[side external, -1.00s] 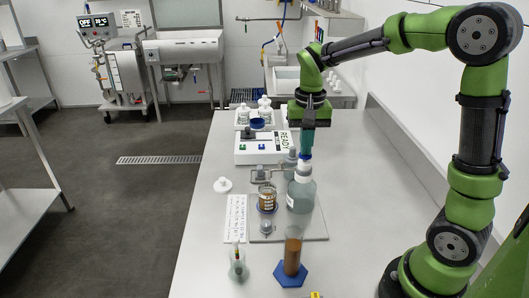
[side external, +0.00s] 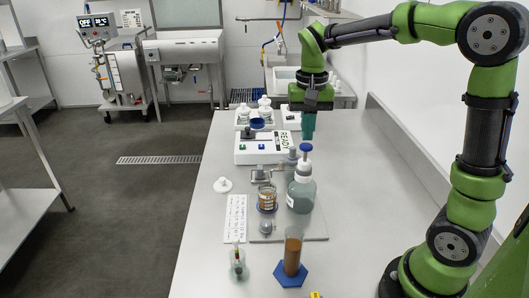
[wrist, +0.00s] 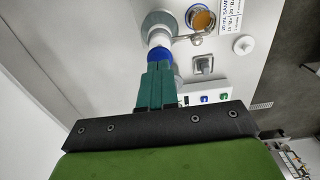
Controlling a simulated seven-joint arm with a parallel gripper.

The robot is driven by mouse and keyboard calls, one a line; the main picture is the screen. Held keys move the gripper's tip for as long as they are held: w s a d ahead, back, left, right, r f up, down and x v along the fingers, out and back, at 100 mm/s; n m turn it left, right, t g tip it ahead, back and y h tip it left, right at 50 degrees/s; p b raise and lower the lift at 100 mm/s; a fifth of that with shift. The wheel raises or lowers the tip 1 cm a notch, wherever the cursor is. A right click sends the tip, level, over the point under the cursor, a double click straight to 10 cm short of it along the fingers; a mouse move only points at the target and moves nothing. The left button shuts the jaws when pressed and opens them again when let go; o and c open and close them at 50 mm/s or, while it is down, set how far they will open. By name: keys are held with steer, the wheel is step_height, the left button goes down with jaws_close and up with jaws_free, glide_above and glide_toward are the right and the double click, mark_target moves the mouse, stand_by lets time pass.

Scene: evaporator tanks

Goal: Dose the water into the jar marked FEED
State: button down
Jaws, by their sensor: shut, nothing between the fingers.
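A dispenser bottle (side external: 301,195) with greyish liquid, a white neck and a blue top (side external: 305,147) stands upright on the bench. My gripper (side external: 308,138) is shut and empty, its teal fingers pointing down just above and behind the blue top. In the wrist view, the fingertips (wrist: 157,66) lie against the blue top (wrist: 160,53) in the picture; I cannot tell whether they touch. A small jar with amber contents (side external: 267,199) stands left of the bottle, and its amber contents show in the wrist view (wrist: 203,20). I cannot read FEED on any jar.
A white instrument reading READY (side external: 262,155) stands behind. A cylinder of brown liquid on a blue base (side external: 292,255) and a small glass vessel (side external: 238,265) stand in front. A printed card (side external: 236,218) lies left. The bench's right side is clear.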

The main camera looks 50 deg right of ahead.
mark_target(306, 145)
steer(key=shift+f, duration=0.1)
steer(key=shift+f, duration=2.25)
steer(key=shift+r, duration=2.35)
steer(key=shift+r, duration=2.5)
steer(key=shift+w, duration=0.2)
steer(key=s+a+f+n+t+y, duration=0.2)
steer(key=s+a+n+t, duration=0.3)
steer(key=s, duration=0.8)
steer(key=a+t, duration=0.2)
steer(key=a, duration=0.2)
steer(key=shift+f, duration=0.4)
